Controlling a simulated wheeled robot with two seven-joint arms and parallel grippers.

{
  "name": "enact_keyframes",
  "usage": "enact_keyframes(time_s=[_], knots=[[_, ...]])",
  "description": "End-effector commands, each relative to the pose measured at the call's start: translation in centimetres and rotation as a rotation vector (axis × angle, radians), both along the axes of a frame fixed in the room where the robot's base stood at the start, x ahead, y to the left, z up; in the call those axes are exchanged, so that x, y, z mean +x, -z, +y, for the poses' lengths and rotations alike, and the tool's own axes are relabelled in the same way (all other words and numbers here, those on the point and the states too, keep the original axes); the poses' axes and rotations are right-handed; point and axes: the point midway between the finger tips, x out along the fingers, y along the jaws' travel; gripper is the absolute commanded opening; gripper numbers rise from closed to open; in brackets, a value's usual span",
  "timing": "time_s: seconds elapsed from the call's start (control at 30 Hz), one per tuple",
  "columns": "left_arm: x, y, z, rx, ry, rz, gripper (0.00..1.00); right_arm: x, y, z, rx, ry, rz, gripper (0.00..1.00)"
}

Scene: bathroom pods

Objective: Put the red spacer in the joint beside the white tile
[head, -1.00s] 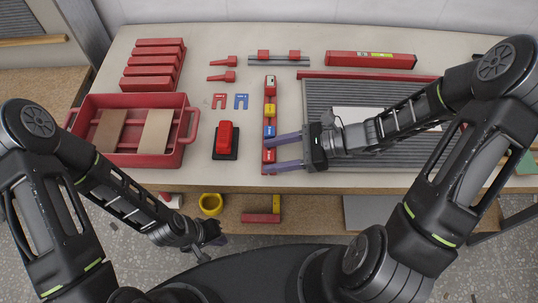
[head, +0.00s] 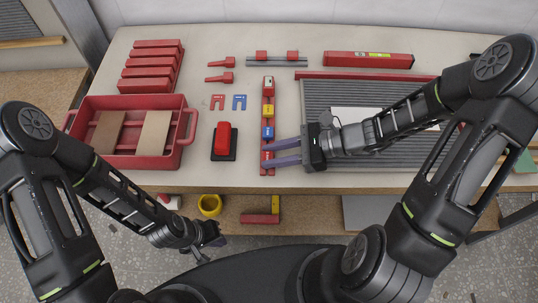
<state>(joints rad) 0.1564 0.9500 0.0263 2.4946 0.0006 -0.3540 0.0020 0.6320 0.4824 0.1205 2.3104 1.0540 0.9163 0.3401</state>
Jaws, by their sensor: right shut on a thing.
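A long red rack (head: 268,95) stands on the bench, with a yellow block (head: 268,110) and a blue block (head: 268,132) along it. My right gripper (head: 267,154) reaches in from the right at the rack's near end. Its two purple fingers are closed on a small red piece there, which looks like the red spacer and is mostly hidden between them. The white tile (head: 350,114) lies on a grey ribbed board (head: 318,92), partly covered by my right arm; the joint beside it is hidden. My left gripper (head: 214,238) hangs in front of the bench, its jaws too small to read.
A red U-shaped piece (head: 218,102) and a blue one (head: 240,101) lie left of the rack. A red-topped black block (head: 224,142) and a red tray (head: 182,155) stand further left. A red box (head: 368,59) lies behind the board.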

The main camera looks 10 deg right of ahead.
Motion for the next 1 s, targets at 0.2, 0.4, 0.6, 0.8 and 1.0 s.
enact_keyframes(time_s=[0.2,0.4,0.6,0.8,1.0], knots=[[0.0,0.0,0.0,0.000,0.000,0.000,0.00,0.0,-0.5,0.0,0.000,0.000,0.000,0.00],[0.0,-0.1,0.0,0.000,0.000,0.000,0.00,0.1,-2.6,0.0,-0.003,-0.001,-0.005,0.00],[0.0,-0.3,0.0,0.001,0.000,0.001,0.00,0.1,-6.7,0.0,-0.003,-0.001,-0.007,0.00],[-0.1,-0.4,0.0,0.001,-0.001,0.001,0.00,0.0,-9.5,0.0,-0.001,0.000,-0.003,0.00],[-0.1,-0.4,0.0,0.001,-0.001,0.001,0.00,0.0,-10.1,0.0,0.001,0.000,0.000,0.00]])
